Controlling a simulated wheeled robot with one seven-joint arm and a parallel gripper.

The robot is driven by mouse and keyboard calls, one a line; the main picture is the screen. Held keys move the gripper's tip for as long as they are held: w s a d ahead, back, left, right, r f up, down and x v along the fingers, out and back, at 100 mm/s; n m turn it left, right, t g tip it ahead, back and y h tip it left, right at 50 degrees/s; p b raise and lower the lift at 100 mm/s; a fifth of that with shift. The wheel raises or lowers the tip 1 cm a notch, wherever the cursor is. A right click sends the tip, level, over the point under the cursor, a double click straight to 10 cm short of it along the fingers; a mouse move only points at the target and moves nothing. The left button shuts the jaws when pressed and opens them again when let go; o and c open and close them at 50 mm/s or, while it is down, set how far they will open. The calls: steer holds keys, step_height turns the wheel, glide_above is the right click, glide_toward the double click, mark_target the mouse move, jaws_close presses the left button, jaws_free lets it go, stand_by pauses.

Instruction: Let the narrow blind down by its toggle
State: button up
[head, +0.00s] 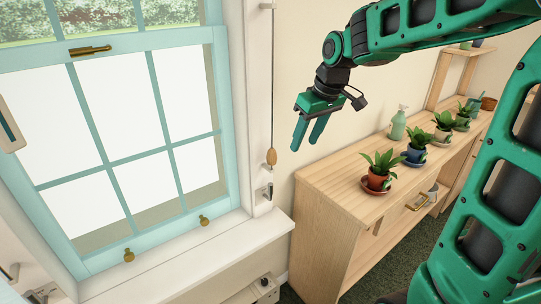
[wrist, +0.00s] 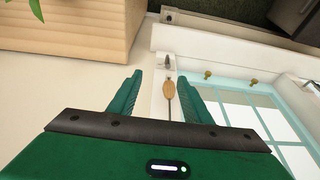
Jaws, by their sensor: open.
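The toggle (head: 271,157) is a small tan wooden piece hanging at the lower end of a dark cord (head: 271,90) on the white window frame. My gripper (head: 305,145) is open and empty, to the right of the toggle in the head view and apart from it. In the wrist view the toggle (wrist: 168,88) shows between the two green fingers (wrist: 160,80), beyond them, with the cord running down from it. I cannot make out the narrow blind itself in either view.
The pale blue window (head: 120,130) stands left of the cord, above a white sill (head: 190,262). A small metal fitting (head: 268,192) sits below the toggle. A wooden cabinet (head: 330,195) with potted plants (head: 379,170) and a green bottle (head: 398,124) stands at right.

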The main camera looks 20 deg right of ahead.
steer(key=n, duration=0.2)
glide_toward(274, 150)
steer(key=f, duration=0.1)
steer(key=shift+y, duration=0.4)
steer(key=x, duration=1.1)
steer(key=shift+w+d, duration=0.2)
steer(key=shift+c, duration=0.7)
